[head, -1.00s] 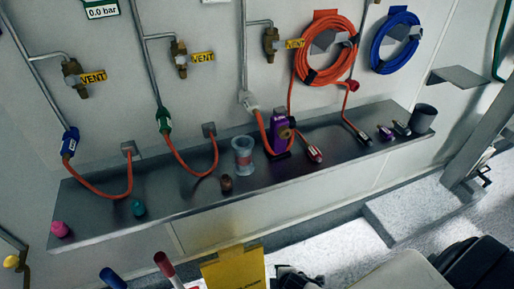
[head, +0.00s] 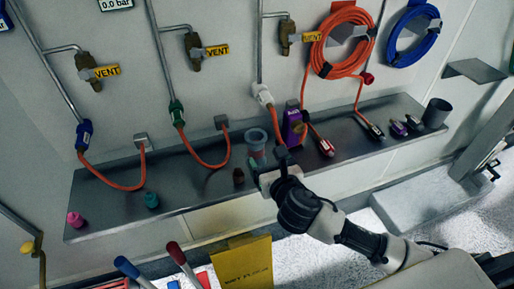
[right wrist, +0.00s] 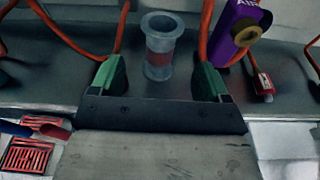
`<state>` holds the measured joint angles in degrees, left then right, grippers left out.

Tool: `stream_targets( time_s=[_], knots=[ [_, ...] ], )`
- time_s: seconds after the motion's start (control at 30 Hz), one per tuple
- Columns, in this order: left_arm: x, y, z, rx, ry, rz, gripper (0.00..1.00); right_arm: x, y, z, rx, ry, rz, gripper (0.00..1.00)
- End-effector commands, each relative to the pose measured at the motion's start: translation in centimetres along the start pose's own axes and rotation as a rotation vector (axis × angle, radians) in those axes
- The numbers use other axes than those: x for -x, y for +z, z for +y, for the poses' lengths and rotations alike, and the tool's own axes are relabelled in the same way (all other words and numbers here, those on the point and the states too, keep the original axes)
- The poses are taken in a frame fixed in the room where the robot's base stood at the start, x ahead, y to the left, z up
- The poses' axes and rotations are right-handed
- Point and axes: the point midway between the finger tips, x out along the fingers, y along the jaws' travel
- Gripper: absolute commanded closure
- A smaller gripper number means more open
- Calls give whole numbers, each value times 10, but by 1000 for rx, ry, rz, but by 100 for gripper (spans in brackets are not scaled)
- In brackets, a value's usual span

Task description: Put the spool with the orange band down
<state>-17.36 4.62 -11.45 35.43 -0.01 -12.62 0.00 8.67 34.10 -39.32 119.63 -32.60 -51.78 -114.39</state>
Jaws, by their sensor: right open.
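The clear spool (head: 255,139) with a reddish-orange band stands upright on the metal shelf (head: 197,190), its lower part partly hidden by my right gripper in the head view. In the right wrist view the spool (right wrist: 160,50) stands on the shelf, in line with the gap between the two green-padded fingers. My right gripper (head: 268,166) is open and empty at the shelf's front edge, close in front of the spool; it also shows in the right wrist view (right wrist: 158,80). The exact gap to the spool is hard to tell. My left gripper is not in view.
A purple block (head: 293,127) stands just right of the spool, and a small brown piece (head: 238,176) is to its left. Orange hoses (head: 207,160) curve behind. Pink (head: 75,219) and teal (head: 152,200) pieces sit on the left; that stretch of shelf is mostly clear.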

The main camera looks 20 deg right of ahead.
Motion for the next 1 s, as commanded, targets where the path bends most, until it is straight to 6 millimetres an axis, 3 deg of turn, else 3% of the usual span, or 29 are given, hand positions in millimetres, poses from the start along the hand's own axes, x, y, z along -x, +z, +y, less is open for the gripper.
stream_targets(
  time_s=[0.3, 0.57, 0.8, 1.0],
  knots=[
    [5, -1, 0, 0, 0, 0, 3, -45, 2, 0, 15, 0, -4, 23],
    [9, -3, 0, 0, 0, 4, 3, -64, 2, -1, 13, 0, -3, 23],
    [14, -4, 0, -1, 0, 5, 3, -97, 2, -3, 11, 0, -3, 23],
    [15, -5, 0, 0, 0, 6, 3, -107, 1, -3, 11, 1, -2, 23]
  ],
)
